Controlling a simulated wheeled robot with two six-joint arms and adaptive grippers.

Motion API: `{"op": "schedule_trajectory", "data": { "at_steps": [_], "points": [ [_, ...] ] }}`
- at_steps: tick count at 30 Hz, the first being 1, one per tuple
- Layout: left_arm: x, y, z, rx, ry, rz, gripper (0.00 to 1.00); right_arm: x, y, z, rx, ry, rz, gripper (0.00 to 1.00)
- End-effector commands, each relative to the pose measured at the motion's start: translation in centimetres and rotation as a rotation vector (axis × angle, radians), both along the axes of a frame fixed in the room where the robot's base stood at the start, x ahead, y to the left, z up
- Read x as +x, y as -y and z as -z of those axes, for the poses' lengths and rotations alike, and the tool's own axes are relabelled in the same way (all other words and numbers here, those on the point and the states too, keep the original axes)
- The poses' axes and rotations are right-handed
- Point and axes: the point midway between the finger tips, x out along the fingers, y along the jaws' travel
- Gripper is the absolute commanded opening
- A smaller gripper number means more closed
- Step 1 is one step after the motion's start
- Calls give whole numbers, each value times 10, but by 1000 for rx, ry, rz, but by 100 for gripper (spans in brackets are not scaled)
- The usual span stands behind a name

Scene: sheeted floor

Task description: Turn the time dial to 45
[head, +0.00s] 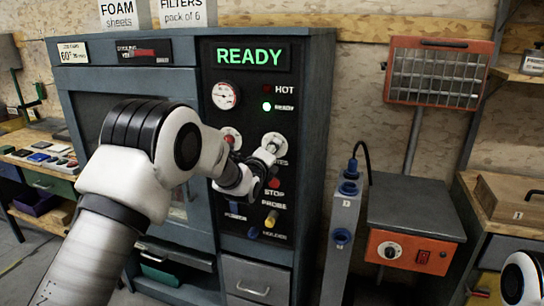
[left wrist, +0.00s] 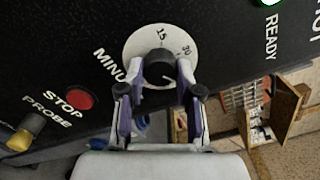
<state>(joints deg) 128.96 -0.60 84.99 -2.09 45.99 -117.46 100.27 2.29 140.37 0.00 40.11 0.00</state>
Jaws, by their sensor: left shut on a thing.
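The time dial (left wrist: 160,64) is a black knob on a white round plate (left wrist: 137,43) marked 15 and 30, with the partly hidden word "MINU…" beside it. The plate also shows in the head view (head: 274,138) on the black control panel. My left gripper (left wrist: 162,76) is shut on the black knob, one finger on each side. In the head view the left gripper (head: 264,158) reaches the dial from the left and hides part of it. The rest of the scale is hidden by the knob and fingers, and I cannot tell which mark the knob points to. My right gripper is out of view.
Close to the dial on the panel (head: 313,155) are a red STOP button (head: 274,183), a yellow PROBE knob (head: 271,219) and a gauge (head: 224,95). The green READY light (head: 266,106) is lit. A grey stand with an orange heater (head: 440,72) stands to the right.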

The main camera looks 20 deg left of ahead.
Motion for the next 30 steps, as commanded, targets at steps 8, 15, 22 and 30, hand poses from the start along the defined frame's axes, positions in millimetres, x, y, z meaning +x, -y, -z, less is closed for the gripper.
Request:
{"op": "schedule_trajectory", "data": {
  "at_steps": [8,15,22,30],
  "points": [
    [0,-1,-1,88,6,-2,0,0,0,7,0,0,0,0],
    [0,-1,-2,104,7,-2,0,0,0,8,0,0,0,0],
    [0,-1,-3,103,8,-2,0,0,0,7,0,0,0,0],
    [0,-1,-2,103,6,-1,60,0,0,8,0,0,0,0]
  ]
}}
